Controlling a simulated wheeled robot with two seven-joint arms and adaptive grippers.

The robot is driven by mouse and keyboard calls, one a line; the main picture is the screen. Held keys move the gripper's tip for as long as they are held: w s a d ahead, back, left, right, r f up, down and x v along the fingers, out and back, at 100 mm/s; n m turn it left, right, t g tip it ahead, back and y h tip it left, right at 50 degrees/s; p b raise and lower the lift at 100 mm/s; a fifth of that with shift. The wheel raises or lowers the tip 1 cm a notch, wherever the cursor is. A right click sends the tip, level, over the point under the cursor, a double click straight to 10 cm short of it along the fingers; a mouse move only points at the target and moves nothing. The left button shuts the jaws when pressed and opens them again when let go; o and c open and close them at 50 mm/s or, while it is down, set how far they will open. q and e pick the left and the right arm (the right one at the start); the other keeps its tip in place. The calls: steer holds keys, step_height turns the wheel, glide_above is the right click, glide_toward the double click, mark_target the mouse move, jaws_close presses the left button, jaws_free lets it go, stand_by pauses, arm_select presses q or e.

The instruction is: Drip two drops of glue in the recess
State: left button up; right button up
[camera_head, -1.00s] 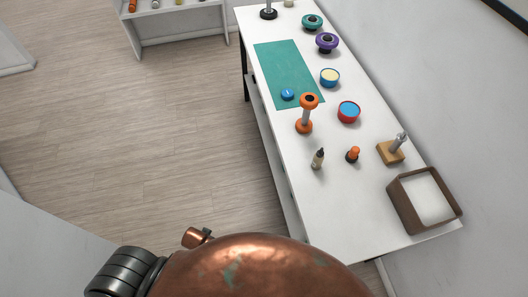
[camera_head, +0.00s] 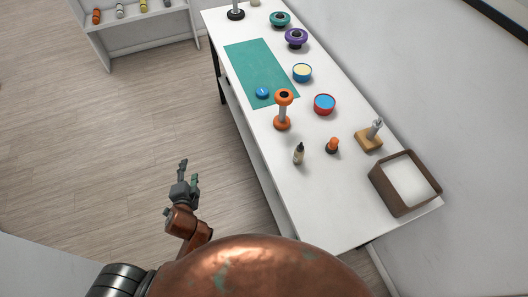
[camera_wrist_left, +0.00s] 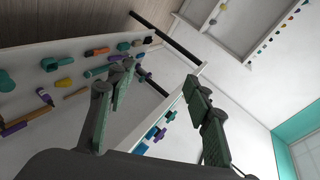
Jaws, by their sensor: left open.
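A small dark bottle with a pale tip (camera_head: 299,153), which looks like the glue, stands upright on the white table near its front edge. A small blue disc (camera_head: 263,93) lies on the green mat (camera_head: 247,62); I cannot make out a recess in it or elsewhere. My left gripper (camera_head: 189,171) is raised over the floor left of the table, apart from the bottle. Its fingers (camera_wrist_left: 160,82) are spread and empty in the left wrist view. My right gripper is not in view.
An orange spool-shaped stand (camera_head: 283,110), an orange-topped knob (camera_head: 332,145), a red-rimmed blue tub (camera_head: 324,104), a wooden block with a metal post (camera_head: 369,138) and a brown open box (camera_head: 376,192) stand around the bottle. The table's front edge is clear.

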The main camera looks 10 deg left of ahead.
arm_select(q)
steer(key=w+d+r+m+t+h, duration=0.5)
steer(key=w+d+r+m+t, duration=0.2)
steer(key=w+d+r+m, duration=0.4)
steer(key=m+g+h, duration=0.6)
steer(key=m+h, duration=0.6)
steer(key=m, duration=1.1)
glide_toward(295, 155)
steer(key=x, duration=0.4)
steer(key=shift+w+d+f, duration=0.1)
steer(key=shift+d, duration=0.05)
steer(key=x, duration=0.7)
steer(key=shift+w+d+p, duration=0.2)
steer(key=shift+d+p, duration=0.05)
steer(key=shift+p, duration=0.15)
steer(key=shift+c, duration=0.2)
jaws_close()
